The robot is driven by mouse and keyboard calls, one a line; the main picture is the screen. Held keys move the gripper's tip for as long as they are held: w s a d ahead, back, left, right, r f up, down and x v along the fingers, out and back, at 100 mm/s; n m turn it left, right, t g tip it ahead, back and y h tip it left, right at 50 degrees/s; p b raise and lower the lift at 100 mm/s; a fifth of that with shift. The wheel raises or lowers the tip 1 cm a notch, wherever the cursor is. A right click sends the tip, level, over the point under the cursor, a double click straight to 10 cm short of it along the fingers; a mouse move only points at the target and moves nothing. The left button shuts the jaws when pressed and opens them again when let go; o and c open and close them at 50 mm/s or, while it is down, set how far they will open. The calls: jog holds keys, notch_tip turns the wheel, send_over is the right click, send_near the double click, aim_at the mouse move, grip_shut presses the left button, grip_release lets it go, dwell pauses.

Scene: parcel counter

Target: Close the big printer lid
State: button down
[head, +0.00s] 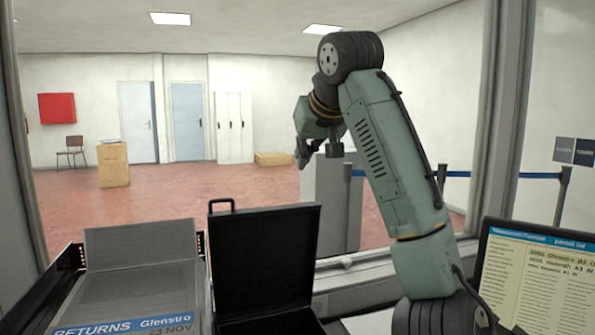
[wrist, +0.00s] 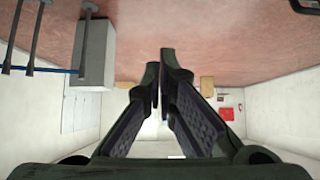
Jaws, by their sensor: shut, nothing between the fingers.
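The big printer lid (head: 265,258) is a black panel with a loop handle (head: 221,204) at its top left corner. It stands raised, open, at the back of a dark body whose lower part is cut off by the head view's bottom edge. My gripper (head: 302,162) is in the air above the lid and to its right, apart from it. In the wrist view my gripper (wrist: 160,55) has its fingers together and empty. A dark curved piece at that view's top right corner may be the handle; I cannot tell.
A grey bin (head: 140,265) with a RETURNS label stands left of the lid. A monitor (head: 535,275) is at the right. The window frame and sill (head: 350,262) lie behind the lid. The air between my gripper and the lid looks free.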

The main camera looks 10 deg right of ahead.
jog(key=shift+w+a+f+p, duration=0.1)
jog(key=shift+w+f+p, duration=0.45)
jog(key=shift+f, duration=0.8)
jog(key=shift+w+a+f+p, duration=0.1)
jog(key=shift+w+f+p, duration=0.4)
jog(key=shift+f, duration=0.85)
jog(key=shift+w+a+f+p, duration=0.1)
jog(key=shift+w+f+p, duration=0.4)
jog(key=shift+f, duration=0.85)
jog(key=shift+f, duration=0.1)
